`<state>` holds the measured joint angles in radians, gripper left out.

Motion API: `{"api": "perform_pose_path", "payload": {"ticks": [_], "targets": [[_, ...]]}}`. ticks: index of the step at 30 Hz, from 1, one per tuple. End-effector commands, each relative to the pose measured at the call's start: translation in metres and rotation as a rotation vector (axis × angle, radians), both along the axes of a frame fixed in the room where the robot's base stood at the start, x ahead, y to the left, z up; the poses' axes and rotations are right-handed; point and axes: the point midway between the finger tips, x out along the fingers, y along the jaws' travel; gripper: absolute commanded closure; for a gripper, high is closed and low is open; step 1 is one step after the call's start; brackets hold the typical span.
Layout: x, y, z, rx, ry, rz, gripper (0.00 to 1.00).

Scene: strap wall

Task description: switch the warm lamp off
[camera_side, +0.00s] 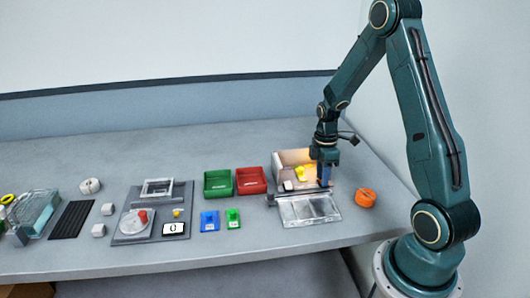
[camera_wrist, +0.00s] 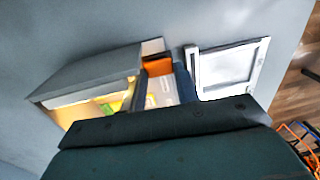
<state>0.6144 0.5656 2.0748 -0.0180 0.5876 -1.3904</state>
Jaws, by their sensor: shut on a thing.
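The lamp itself is not clearly visible. In the wrist view the inside of the box (camera_wrist: 65,110) is lit yellow. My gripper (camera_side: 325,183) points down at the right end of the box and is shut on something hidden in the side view. In the wrist view an orange piece (camera_wrist: 157,66) shows near the fingers; I cannot tell whether it is the thing held. No lamp switch is clearly visible.
A clear framed panel (camera_side: 308,209) lies flat in front of the box. An orange round thing (camera_side: 365,197) is to its right. A red bin (camera_side: 250,181) and a green bin (camera_side: 217,184) stand left of the box. Bench between the bins and panel is mostly free.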

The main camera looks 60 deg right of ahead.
Motion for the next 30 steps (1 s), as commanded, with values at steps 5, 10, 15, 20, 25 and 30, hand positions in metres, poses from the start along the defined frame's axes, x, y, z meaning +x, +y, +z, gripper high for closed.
{"api": "perform_pose_path", "payload": {"ticks": [5, 10, 15, 20, 25, 30], "targets": [[-0.0022, 0.0022, 0.0004, -0.054, -0.054, -0.001, 0.92], [-0.0031, 0.0029, 0.0006, -0.095, -0.095, -0.001, 0.92], [-0.0032, 0.0029, 0.0006, -0.108, -0.107, -0.001, 0.92], [-0.0032, 0.0029, 0.0006, -0.108, -0.107, -0.001, 0.92], [-0.0032, 0.0029, 0.0006, -0.108, -0.106, -0.001, 0.50], [-0.0032, 0.0030, 0.0005, -0.107, -0.107, 0.000, 0.47]]}}
